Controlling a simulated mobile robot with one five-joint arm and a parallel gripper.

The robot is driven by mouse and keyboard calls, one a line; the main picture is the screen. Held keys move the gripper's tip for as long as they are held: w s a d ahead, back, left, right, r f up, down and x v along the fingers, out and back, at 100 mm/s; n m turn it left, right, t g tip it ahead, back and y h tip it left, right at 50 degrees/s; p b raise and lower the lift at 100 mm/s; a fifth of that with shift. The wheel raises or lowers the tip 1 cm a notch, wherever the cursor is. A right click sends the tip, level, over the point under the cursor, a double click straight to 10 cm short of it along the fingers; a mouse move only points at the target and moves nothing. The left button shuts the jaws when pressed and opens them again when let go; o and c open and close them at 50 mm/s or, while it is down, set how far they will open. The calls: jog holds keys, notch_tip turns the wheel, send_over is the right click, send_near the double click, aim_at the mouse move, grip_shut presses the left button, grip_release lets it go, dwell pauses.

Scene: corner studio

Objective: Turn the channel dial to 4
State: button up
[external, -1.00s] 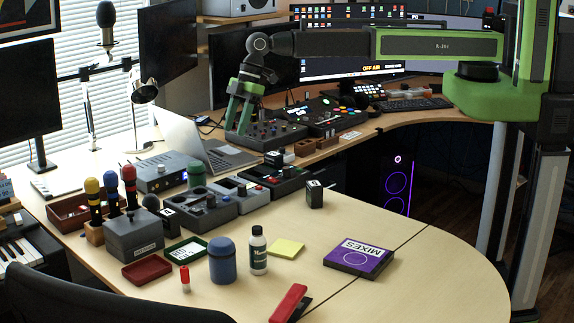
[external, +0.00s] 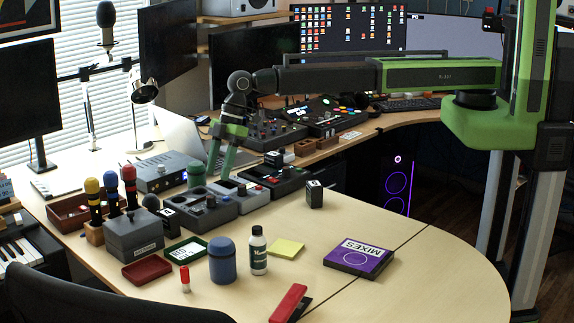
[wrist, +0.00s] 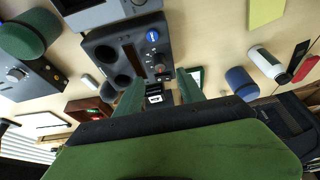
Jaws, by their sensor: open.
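My gripper (external: 219,167) is open and points down above the row of grey units, behind the dark grey one, with nothing between its fingers. In the wrist view my gripper (wrist: 159,92) has its green fingers spread on both sides of a black block with a white label (wrist: 155,97), which lies below. The dark grey unit (external: 213,213) has two round wells and small knobs; it also shows in the wrist view (wrist: 98,45), with a red-marked knob (wrist: 158,69). A silver box (external: 162,178) carries a knob (external: 161,169). I cannot tell which knob is the channel dial.
A green canister (external: 196,175) stands close by my gripper. A grey unit (external: 247,201) and a darker unit (external: 287,187) stand to the right. Microphones (external: 111,185), a grey box (external: 133,240) and a blue jar (external: 222,265) are nearer.

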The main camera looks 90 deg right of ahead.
aim_at(211, 196)
jog(key=b+x, duration=0.5)
jog(key=x, duration=0.3)
jog(key=shift+d+b, duration=0.1)
jog(key=shift+b, duration=0.3)
jog(key=shift+r, duration=0.1)
grip_shut()
